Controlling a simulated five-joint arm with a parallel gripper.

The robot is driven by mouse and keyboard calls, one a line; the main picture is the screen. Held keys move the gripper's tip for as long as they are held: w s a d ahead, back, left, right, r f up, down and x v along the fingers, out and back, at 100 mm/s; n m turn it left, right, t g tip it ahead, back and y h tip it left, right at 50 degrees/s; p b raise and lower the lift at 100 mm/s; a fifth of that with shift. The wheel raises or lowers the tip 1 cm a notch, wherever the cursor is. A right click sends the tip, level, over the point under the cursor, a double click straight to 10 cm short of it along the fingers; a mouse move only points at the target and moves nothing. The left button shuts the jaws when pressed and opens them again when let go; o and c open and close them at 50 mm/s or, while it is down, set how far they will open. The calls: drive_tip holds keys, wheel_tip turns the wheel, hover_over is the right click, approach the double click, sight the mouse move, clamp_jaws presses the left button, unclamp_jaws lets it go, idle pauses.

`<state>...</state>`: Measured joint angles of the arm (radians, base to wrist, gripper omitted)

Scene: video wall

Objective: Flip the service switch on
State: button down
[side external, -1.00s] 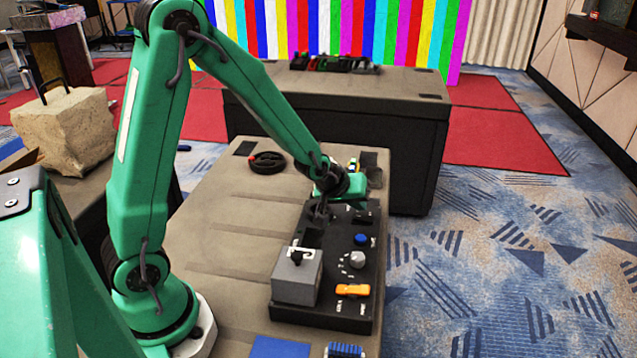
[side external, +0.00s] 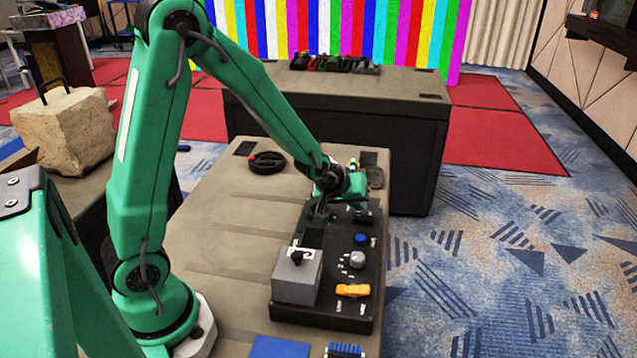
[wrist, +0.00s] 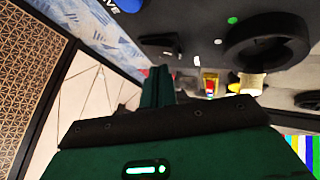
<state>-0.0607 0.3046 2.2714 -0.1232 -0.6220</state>
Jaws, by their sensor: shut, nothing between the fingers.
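A black control panel (side external: 335,270) lies on the near table, and part of it shows upside down in the wrist view (wrist: 185,22). It carries a grey box with a black lever (side external: 297,257), a blue button (side external: 361,239), a grey knob (side external: 356,259), an orange handle (side external: 352,290) and a black rocker-like part (side external: 363,217). The labels are too small to tell which is the service switch. In the wrist view, a green finger (wrist: 158,88) shows.
A black ring with a red spot (side external: 266,161) lies on the table behind the panel. Small coloured items (side external: 353,164) sit behind my wrist. A blue pad (side external: 279,347) is at the near edge. A dark cabinet (side external: 335,110) stands beyond. The table left of the panel is clear.

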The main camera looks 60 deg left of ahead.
sight(359, 218)
drive_tip(key=shift+s+a+f, duration=0.1)
drive_tip(key=shift+f, duration=0.7)
idle(1.2)
drive_tip(key=shift+r, duration=0.1)
idle(0.3)
drive_tip(key=shift+r, duration=0.75)
drive_tip(key=shift+r, duration=0.15)
drive_tip(key=shift+w+d+r, duration=0.1)
drive_tip(key=shift+w+r, duration=0.05)
drive_tip(key=shift+r, duration=0.55)
drive_tip(key=shift+w+d+r, duration=0.1)
drive_tip(key=shift+d+r, duration=0.05)
drive_tip(key=shift+r, duration=0.6)
drive_tip(key=shift+w+d+r, duration=0.1)
drive_tip(key=shift+w+r, duration=0.05)
drive_tip(key=shift+r, duration=0.7)
